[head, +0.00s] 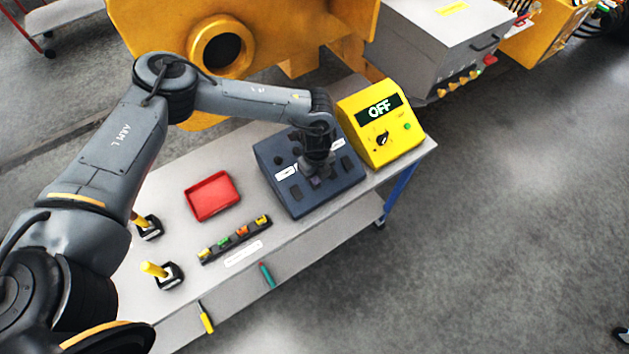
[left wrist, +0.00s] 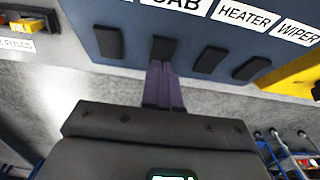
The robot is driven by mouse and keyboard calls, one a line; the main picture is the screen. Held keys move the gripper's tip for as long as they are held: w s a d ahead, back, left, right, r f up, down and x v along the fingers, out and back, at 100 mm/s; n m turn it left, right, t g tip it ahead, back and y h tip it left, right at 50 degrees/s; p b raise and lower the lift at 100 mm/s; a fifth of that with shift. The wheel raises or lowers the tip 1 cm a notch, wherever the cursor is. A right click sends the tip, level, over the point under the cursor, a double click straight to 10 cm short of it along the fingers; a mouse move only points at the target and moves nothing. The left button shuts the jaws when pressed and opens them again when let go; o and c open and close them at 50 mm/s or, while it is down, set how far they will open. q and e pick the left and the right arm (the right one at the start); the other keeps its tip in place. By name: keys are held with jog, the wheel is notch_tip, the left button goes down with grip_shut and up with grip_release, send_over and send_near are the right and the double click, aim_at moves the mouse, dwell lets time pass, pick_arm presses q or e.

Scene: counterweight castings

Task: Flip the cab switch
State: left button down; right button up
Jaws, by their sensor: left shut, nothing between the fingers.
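The dark blue switch panel (head: 328,200) sits on the workbench with several black rocker switches. In the left wrist view, the cab switch (left wrist: 163,46) lies by the partly cut-off CAB label (left wrist: 184,4). My left gripper (head: 317,180) is over the panel and covers part of it. In the left wrist view its purple fingers (left wrist: 160,68) are closed together, with tips at the near edge of the cab switch. I cannot tell whether they touch it. The switch's tilt is unclear. My right gripper is in neither view.
Heater (left wrist: 207,59) and wiper (left wrist: 250,68) switches are close by. A yellow box (head: 388,148) reading OFF stands right of the panel. A red tray (head: 211,196), a fuse strip (head: 235,239) and two yellow-handled levers (head: 155,270) are to the left on the bench (head: 180,310).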

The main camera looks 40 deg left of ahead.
pick_arm(q)
jog(key=shift+f+b, duration=0.4)
jog(key=shift+f, duration=0.4)
dwell(0.4)
notch_tip(320, 180, up, 7)
jog(key=p, duration=0.7)
dwell(0.4)
